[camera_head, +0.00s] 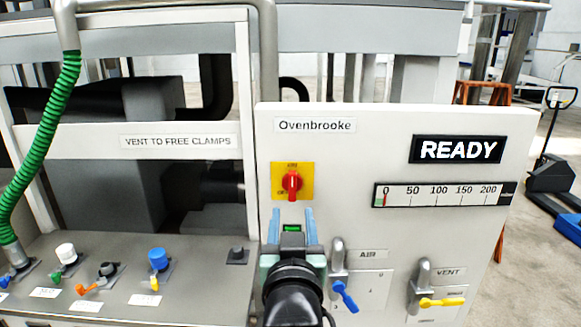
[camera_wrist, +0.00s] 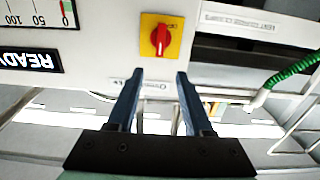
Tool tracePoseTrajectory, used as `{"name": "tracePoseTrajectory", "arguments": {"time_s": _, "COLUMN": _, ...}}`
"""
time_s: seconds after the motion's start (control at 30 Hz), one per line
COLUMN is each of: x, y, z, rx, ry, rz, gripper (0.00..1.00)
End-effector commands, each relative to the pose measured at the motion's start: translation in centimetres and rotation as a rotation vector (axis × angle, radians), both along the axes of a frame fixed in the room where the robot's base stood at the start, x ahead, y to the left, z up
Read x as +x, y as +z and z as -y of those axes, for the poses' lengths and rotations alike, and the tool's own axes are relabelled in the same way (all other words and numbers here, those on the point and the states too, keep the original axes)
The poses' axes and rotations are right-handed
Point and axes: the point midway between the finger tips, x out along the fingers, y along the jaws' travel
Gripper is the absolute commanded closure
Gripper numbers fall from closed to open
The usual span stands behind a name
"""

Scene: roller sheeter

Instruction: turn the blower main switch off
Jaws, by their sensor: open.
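The red rotary knob (camera_head: 292,183) sits on a yellow square plate (camera_head: 306,169) on the white Ovenbrooke panel. It is the only switch of this kind in view. Its grip stands upright; the small plate lettering is hard to read. The knob also shows in the wrist view (camera_wrist: 160,39), which is turned upside down. My gripper (camera_head: 293,212) is open and empty, with two blue-grey fingers apart, in front of the panel just below the plate. In the wrist view my fingertips (camera_wrist: 160,75) point toward the knob and are apart from it.
The panel has a READY display (camera_head: 458,150) and a gauge scale (camera_head: 440,195). A blue AIR lever (camera_head: 345,296) is close right of my gripper, with a yellow VENT lever (camera_head: 442,302) further right. Several small valves and a green hose (camera_head: 45,140) are at left.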

Motion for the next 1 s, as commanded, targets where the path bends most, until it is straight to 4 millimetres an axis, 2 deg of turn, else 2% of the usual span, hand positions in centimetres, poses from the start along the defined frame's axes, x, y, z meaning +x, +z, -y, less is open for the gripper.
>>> {"name": "tracePoseTrajectory", "arguments": {"time_s": 0.17, "x": 1.8, "y": 0.2, "z": 0.0, "rx": -0.002, "ry": 0.0, "rz": 0.0, "gripper": 0.49}}
{"name": "tracePoseTrajectory", "arguments": {"time_s": 0.7, "x": 9.7, "y": 0.2, "z": 0.0, "rx": -0.002, "ry": 0.001, "rz": 0.002, "gripper": 0.49}}
{"name": "tracePoseTrajectory", "arguments": {"time_s": 1.0, "x": 12.2, "y": 0.0, "z": 0.0, "rx": -0.001, "ry": 0.0, "rz": 0.001, "gripper": 0.49}}
